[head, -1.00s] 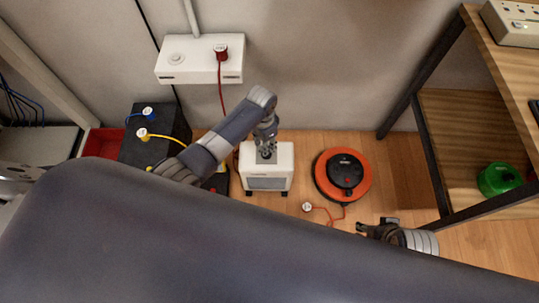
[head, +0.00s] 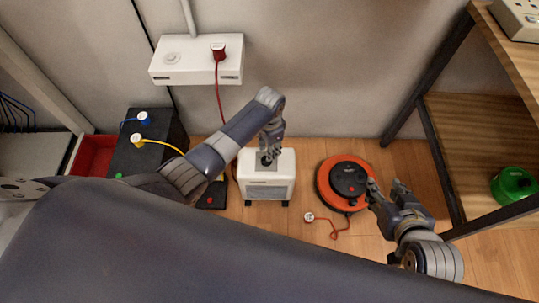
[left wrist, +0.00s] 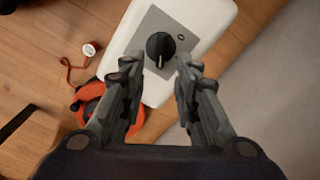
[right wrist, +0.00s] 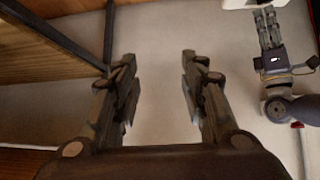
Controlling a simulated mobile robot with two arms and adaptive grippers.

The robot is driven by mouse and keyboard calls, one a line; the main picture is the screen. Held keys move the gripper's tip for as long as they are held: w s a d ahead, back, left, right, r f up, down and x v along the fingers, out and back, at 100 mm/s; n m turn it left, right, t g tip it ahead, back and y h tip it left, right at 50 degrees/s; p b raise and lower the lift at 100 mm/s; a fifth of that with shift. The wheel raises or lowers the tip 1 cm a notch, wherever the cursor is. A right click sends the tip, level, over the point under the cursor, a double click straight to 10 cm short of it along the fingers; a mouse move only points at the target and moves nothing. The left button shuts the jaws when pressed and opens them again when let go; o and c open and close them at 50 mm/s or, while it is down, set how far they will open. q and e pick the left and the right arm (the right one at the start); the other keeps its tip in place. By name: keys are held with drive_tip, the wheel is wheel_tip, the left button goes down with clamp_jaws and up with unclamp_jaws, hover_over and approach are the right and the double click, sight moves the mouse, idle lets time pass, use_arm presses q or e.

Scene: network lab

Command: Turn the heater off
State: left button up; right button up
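The white heater (head: 267,187) stands on the wood floor against the wall. Its black knob (left wrist: 160,46) sits on a grey panel on top, with a light pointer mark, in the left wrist view. My left gripper (head: 268,156) is over the heater top in the head view. In the left wrist view the left gripper (left wrist: 155,85) is open, with the knob ahead between its fingertips and nothing clearly held. My right gripper (head: 385,190) is open and empty, to the right of the heater beside the orange cable reel. It also shows open in the right wrist view (right wrist: 157,60).
An orange cable reel (head: 335,172) with a loose plug (head: 310,217) lies right of the heater. A white wall socket box (head: 180,70) holds a red plug (head: 218,52). A black box (head: 130,160) stands left. A wooden shelf (head: 450,130) with a green reel (head: 512,185) stands right.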

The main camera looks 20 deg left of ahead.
use_arm(q)
wheel_tip(320, 180, down, 4)
drive_tip(key=shift+f+b, duration=0.1)
drive_tip(key=shift+b, duration=0.8)
use_arm(e)
drive_tip(key=w+a+r+t+y, duration=0.2)
drive_tip(key=w+r+t, duration=0.3)
drive_tip(key=r, duration=0.4)
drive_tip(key=shift+w+a+t, duration=0.4)
drive_tip(key=shift+w+a, duration=0.05)
drive_tip(key=shift+w, duration=0.1)
use_arm(q)
clamp_jaws()
use_arm(e)
drive_tip(key=shift+f, duration=0.1)
